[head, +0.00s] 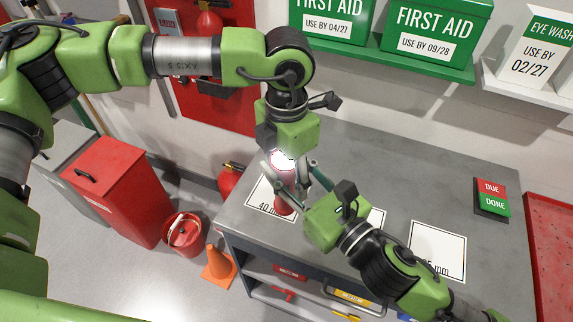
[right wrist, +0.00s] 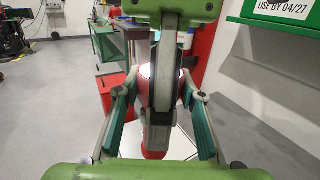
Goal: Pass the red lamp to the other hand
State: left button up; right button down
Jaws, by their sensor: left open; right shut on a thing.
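The red lamp (head: 283,208) stands upright above the left part of the grey table. It glows white near its top and is red lower down. In the right wrist view its red lower end (right wrist: 154,153) shows behind a finger of my left gripper. My right gripper (head: 281,165) comes from the lower right, with its fingers on both sides of the lamp, shut on it. The right fingers also show in the right wrist view (right wrist: 160,88). My left gripper (head: 287,178) reaches down from above and is open around the lamp. Its finger contact is partly hidden.
The grey table (head: 375,160) carries white labelled mats (head: 437,240) and a due/done sign (head: 491,197). First aid boxes (head: 436,33) stand on a shelf behind. A red bin (head: 117,190), bucket (head: 182,240) and orange cone (head: 219,266) stand on the floor at left.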

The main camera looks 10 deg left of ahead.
pick_arm(q)
jog(key=c, duration=1.2)
jog(key=shift+c, duration=0.2)
pick_arm(e)
jog(key=c, duration=1.3)
grip_release()
jog(key=shift+o, duration=0.2)
